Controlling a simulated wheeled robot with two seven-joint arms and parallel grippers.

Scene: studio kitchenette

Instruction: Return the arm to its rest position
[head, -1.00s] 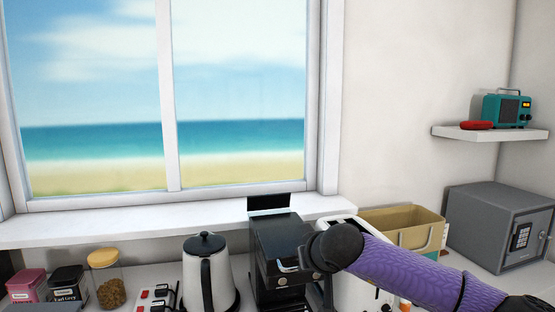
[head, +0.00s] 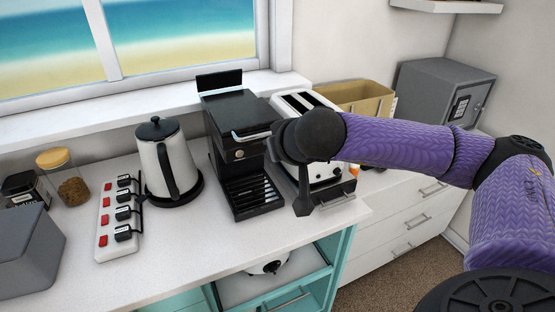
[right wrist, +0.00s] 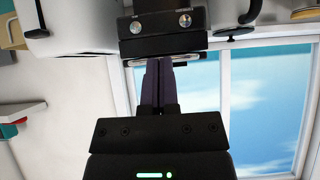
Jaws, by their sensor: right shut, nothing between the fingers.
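My right arm (head: 400,145), purple with black joints, comes in from the right in the head view. It reaches over the counter in front of the toaster. Its dark wrist end (head: 303,185) hangs between the coffee machine and the toaster, and the fingers cannot be made out there. In the right wrist view my right gripper (right wrist: 158,65) is shut with its two purple fingers together and nothing between them. The fingers point toward the black coffee machine (right wrist: 160,40), which also stands on the counter in the head view (head: 240,140). My left gripper is not in view.
The toaster (head: 328,172) and an open tan box (head: 365,100) stand behind my arm, with a grey safe (head: 440,90) farther right. A kettle (head: 160,160), power strip (head: 103,228) and grey box (head: 25,255) are left. The front counter (head: 185,240) is clear.

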